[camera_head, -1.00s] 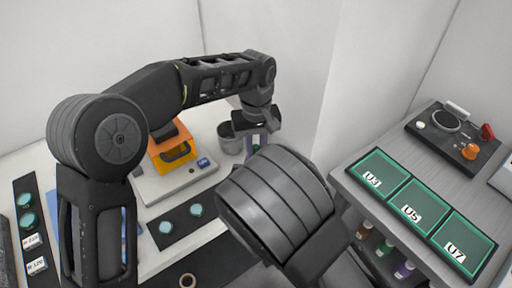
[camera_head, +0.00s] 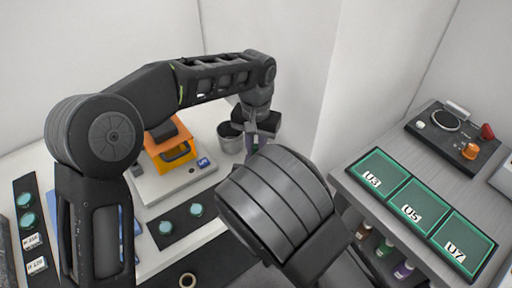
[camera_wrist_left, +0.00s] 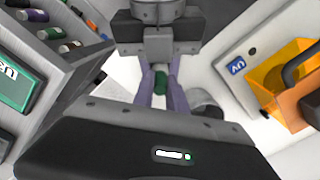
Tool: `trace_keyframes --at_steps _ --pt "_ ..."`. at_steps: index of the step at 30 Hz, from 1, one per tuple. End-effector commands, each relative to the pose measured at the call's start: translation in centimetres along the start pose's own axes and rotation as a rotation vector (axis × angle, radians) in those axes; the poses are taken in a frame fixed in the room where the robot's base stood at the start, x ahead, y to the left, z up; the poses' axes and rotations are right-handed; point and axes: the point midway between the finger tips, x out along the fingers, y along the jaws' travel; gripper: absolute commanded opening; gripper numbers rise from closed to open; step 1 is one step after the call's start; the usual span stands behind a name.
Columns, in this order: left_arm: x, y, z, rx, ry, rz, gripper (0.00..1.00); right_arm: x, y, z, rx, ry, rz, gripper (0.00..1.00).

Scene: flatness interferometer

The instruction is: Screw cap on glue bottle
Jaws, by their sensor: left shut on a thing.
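My left gripper (camera_head: 254,142) points down beyond the orange device, near the grey cup. In the left wrist view its two purple-grey fingers (camera_wrist_left: 162,92) are shut on a small green cylindrical piece (camera_wrist_left: 161,80). I cannot tell whether this is the cap or part of the glue bottle. No separate bottle or cap can be made out there; the gripper and arm hide much of that spot. My right gripper is not in view.
The grey cup (camera_head: 230,136) and the orange device (camera_head: 172,150) on its white base stand close to the left gripper. At right, a grey table holds green trays (camera_head: 411,205) and a black control box (camera_head: 458,139). Several small bottles (camera_head: 385,247) sit on a shelf below.

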Motion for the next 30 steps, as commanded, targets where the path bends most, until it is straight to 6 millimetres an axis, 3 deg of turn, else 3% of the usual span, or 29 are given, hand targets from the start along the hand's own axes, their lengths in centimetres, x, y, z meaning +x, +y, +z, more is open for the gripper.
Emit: trace_keyframes --at_steps 3,6,10,11,19,30 --pt "0.04 -0.02 0.02 0.294 -0.001 0.001 0.0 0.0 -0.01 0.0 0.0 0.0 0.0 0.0" --pt "0.03 -0.01 0.02 0.436 -0.001 0.001 0.0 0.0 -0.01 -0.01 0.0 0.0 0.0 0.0" --pt "0.03 -0.01 0.01 0.429 -0.001 0.0 0.0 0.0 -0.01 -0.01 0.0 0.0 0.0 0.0" --pt "0.03 -0.01 0.01 0.428 -0.001 0.0 0.2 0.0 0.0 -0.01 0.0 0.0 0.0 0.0" --pt "0.03 -0.01 0.01 0.426 0.0 0.0 0.42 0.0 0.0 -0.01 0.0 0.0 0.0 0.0" --pt "-0.4 0.0 -0.04 0.425 0.001 0.0 0.43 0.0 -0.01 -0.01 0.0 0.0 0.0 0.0"
